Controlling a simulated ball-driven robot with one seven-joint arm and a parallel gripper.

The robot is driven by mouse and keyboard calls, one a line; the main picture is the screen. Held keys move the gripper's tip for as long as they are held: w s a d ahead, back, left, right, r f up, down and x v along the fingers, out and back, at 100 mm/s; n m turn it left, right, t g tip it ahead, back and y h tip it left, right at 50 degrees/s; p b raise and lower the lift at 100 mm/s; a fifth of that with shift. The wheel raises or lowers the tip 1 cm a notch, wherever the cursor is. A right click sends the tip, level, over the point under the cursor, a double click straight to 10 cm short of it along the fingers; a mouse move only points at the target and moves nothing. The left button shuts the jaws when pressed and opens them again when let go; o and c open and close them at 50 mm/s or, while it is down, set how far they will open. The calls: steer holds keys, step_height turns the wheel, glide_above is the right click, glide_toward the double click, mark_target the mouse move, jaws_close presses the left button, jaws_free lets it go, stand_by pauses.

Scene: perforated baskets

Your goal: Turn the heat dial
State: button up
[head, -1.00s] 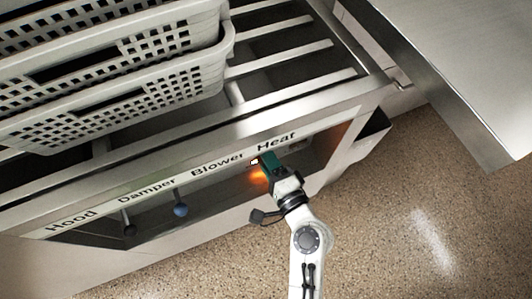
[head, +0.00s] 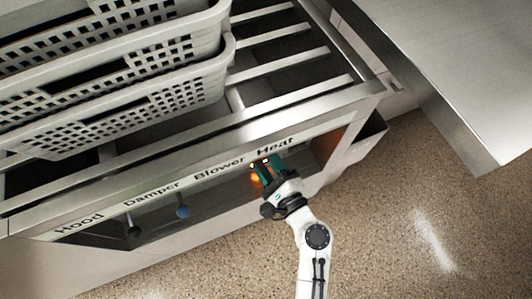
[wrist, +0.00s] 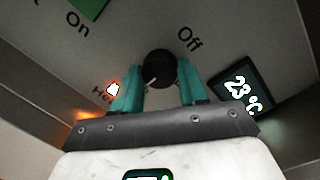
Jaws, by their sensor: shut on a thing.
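The heat dial (wrist: 158,68) is a round black knob in the wrist view. In the head view my gripper (head: 266,172) is under the "Heat" label (head: 274,147) and hides the dial.
A display (wrist: 243,93) reads 23 °C right of the dial. A green block (wrist: 88,7) is at the top. In the head view, a dark knob (head: 134,231) and a blue knob (head: 182,211) are to the left. Stacked perforated baskets (head: 120,110) stand above the panel.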

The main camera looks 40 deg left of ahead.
steer(key=shift+f, duration=0.15)
steer(key=o, duration=1.1)
steer(key=shift+c, duration=0.2)
steer(key=shift+d, duration=0.1)
steer(key=v, duration=1)
steer(key=shift+s+d+p, duration=0.15)
steer(key=shift+d+p, duration=0.15)
